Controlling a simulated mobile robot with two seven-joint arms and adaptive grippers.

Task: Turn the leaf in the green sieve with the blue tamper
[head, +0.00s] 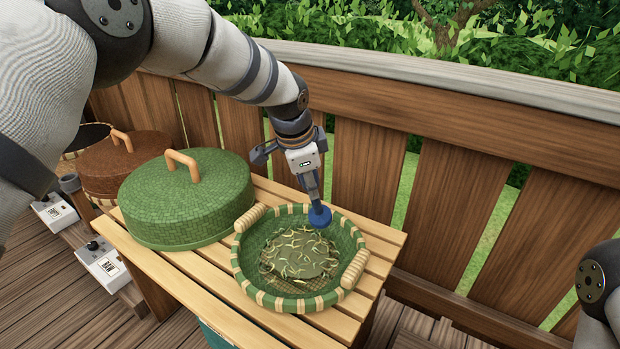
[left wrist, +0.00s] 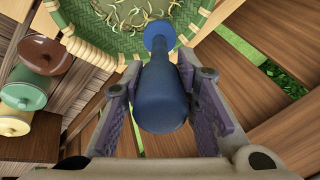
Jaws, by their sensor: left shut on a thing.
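The green sieve (head: 242,268), a woven round tray with two tan wrapped handles, sits on the slatted wooden table. Loose leaf (head: 300,254) lies as curled strips over its middle. My left gripper (head: 311,186) is shut on the blue tamper (head: 319,215) and holds it over the sieve's far rim. In the left wrist view the tamper (left wrist: 162,92) stands between the finger pads of my left gripper (left wrist: 160,110), its round end toward the sieve (left wrist: 108,42). I cannot tell whether that end touches the leaf. My right gripper is not in view; only part of my right arm shows.
A green domed lid (head: 187,205) with a tan handle stands left of the sieve. A brown lid (head: 112,158) is behind it. Control boxes (head: 101,262) sit at the left. A wooden railing (head: 450,110) runs behind the table. Colored spools (left wrist: 25,90) show in the left wrist view.

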